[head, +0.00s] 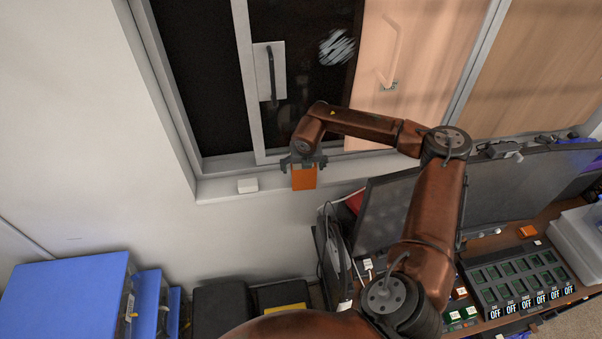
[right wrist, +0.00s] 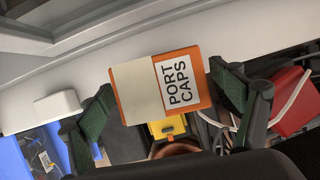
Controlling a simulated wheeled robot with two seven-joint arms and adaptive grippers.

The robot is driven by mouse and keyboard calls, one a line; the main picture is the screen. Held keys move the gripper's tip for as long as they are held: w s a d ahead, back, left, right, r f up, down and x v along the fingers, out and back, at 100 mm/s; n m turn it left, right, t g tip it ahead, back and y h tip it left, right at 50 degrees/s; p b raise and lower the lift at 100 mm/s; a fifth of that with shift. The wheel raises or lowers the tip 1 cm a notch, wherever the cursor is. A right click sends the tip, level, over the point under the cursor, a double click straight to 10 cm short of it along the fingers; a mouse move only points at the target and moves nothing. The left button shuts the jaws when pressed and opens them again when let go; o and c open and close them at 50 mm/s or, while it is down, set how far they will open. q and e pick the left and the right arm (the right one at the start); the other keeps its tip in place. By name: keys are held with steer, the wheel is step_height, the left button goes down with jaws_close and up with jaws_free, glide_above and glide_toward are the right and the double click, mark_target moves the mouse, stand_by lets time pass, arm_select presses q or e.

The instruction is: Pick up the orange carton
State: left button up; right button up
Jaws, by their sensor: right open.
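The orange carton (head: 304,179) is at the window sill in the head view, just below my right gripper (head: 303,161). In the right wrist view the carton (right wrist: 134,92) shows a pale panel and a white label reading "PORT CAPS". My right gripper (right wrist: 168,108) is open there, with one green-padded finger on each side of the carton. A gap shows on the left; the right finger is close to the carton's edge, and I cannot tell if it touches. The carton's underside is hidden. My left gripper is not in view.
A small white box (head: 248,185) stands on the sill (head: 217,190) left of the carton. Below right are a dark monitor (head: 385,213), a red object (right wrist: 294,100) and cables. Blue bins (head: 66,294) stand at lower left. The window frame rises behind the sill.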

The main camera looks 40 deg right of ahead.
steer(key=shift+w+d+f, duration=0.1)
steer(key=shift+w+f, duration=0.05)
steer(key=shift+f, duration=0.2)
steer(key=shift+c, duration=0.3)
steer(key=c, duration=1.3)
